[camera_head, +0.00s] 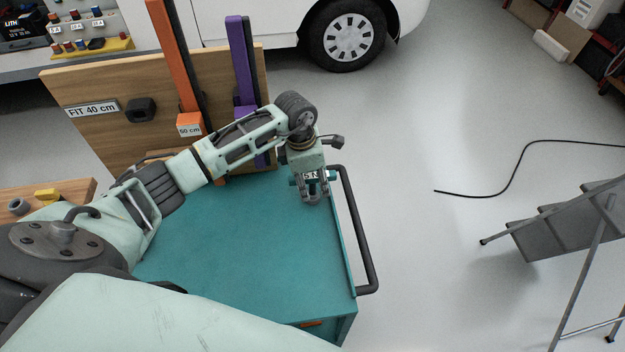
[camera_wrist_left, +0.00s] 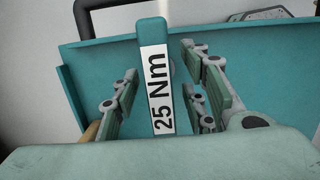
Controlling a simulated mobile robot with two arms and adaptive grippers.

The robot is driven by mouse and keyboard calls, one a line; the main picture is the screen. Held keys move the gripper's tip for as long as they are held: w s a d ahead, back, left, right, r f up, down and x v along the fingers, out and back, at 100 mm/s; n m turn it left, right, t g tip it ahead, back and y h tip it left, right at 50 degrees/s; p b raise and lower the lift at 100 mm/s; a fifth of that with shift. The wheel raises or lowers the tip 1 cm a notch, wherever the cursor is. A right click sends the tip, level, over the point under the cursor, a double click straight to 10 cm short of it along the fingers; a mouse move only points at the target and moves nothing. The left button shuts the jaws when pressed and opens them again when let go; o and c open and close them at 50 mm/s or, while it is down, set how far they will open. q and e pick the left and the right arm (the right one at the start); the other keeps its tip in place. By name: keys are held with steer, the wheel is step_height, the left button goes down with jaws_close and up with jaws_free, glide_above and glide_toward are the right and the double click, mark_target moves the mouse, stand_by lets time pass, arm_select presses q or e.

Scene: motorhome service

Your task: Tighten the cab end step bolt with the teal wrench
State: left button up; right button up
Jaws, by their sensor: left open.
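The teal wrench (camera_wrist_left: 152,32) with a white "25 Nm" label stands out between the fingers of my left gripper (camera_wrist_left: 163,100) in the left wrist view. The fingers are open on either side of it, with gaps visible. In the head view my left gripper (camera_head: 313,194) points down over the right part of the teal cart top (camera_head: 235,250). Part of the wrench's label (camera_head: 311,176) shows at the gripper; most of the wrench is hidden there. I cannot make out the cab end step bolt. My right gripper is not in view.
A black handle (camera_head: 364,235) runs along the cart's right edge. A wooden board (camera_head: 105,135) with an orange post (camera_head: 172,60) and a purple post (camera_head: 240,65) stands behind. A grey folding step (camera_head: 560,225) and a black cable (camera_head: 512,180) are on the floor at right.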

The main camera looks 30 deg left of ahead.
arm_select(q)
steer(key=shift+c, duration=0.2)
steer(key=c, duration=0.9)
jaws_close()
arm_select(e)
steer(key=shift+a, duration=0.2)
arm_select(q)
steer(key=shift+r, duration=0.2)
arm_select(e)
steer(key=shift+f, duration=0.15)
